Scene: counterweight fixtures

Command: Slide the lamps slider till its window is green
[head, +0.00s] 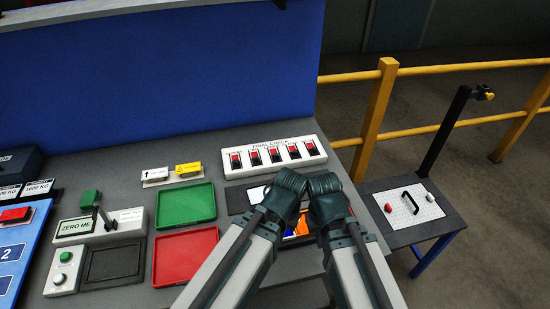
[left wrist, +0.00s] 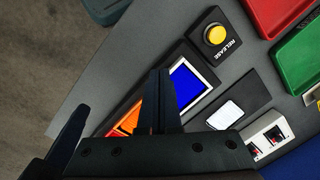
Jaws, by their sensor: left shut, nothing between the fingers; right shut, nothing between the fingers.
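No part in view carries a readable lamps label, and I see no green slider window. A dark-framed panel with a blue area (left wrist: 187,86) and an orange area (left wrist: 128,120) lies under my grippers in the left wrist view. In the head view only bits of this blue and orange panel (head: 301,226) show between my arms. My left gripper (head: 288,182) is shut and empty, above the panel; it also shows in the left wrist view (left wrist: 162,78). My right gripper (head: 323,184) is shut and empty, close beside it. The grippers hide much of the panel.
A yellow RELEASE button (left wrist: 215,34) and a dark plate with a white inset (left wrist: 225,114) are near the panel. A FINAL CHECK switch box (head: 273,156) stands behind. Green (head: 186,205) and red trays (head: 184,256) lie left. A yellow railing (head: 375,120) is right.

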